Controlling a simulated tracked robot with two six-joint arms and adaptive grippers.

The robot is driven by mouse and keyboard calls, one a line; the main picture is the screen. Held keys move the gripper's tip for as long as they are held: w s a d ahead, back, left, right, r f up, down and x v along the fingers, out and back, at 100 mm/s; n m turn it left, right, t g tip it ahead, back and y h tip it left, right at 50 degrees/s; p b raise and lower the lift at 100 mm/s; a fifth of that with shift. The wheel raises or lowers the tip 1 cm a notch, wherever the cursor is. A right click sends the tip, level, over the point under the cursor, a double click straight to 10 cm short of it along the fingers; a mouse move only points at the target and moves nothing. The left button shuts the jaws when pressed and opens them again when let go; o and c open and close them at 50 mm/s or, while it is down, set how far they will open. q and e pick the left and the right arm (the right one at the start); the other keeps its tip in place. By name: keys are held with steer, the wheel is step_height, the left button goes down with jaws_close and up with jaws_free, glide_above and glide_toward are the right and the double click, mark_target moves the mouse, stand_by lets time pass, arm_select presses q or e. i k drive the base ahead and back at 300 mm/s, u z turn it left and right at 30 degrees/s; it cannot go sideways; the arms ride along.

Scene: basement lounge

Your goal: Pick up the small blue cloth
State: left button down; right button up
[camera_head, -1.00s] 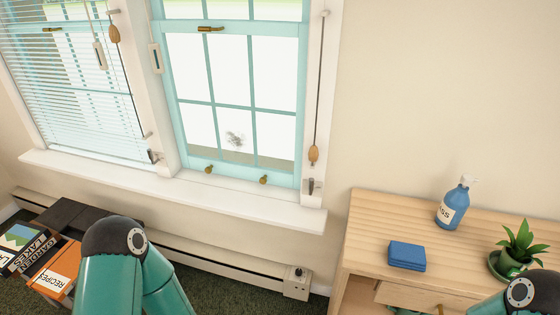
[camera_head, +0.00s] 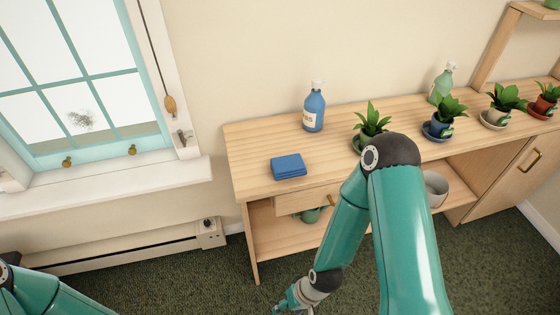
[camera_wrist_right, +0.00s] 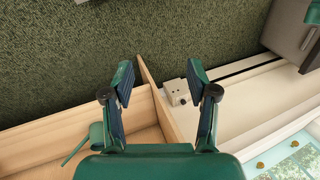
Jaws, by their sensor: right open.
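The small blue cloth (camera_head: 288,167) lies folded flat on the front left part of the wooden cabinet top (camera_head: 255,145). My right gripper (camera_head: 290,302) is low in front of the cabinet, well below the cloth and apart from it. In the right wrist view my right gripper (camera_wrist_right: 160,88) is open, with nothing between its fingers. The cloth does not show in that view. My left gripper is out of view; only part of my left arm shows at the lower left.
A blue pump bottle (camera_head: 314,110) stands behind the cloth. A potted plant (camera_head: 371,125) stands to its right, partly behind my right arm. A half-open drawer (camera_head: 308,201) is below the cloth. A heater control box (camera_head: 209,232) is left of the cabinet.

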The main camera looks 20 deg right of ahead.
mark_target(288, 166)
steer(key=z, duration=0.95)
steer(key=i, duration=0.15)
steer(key=u, duration=2.75)
steer(key=k, duration=1.55)
steer(key=z, duration=0.95)
steer(key=i, duration=1.05)
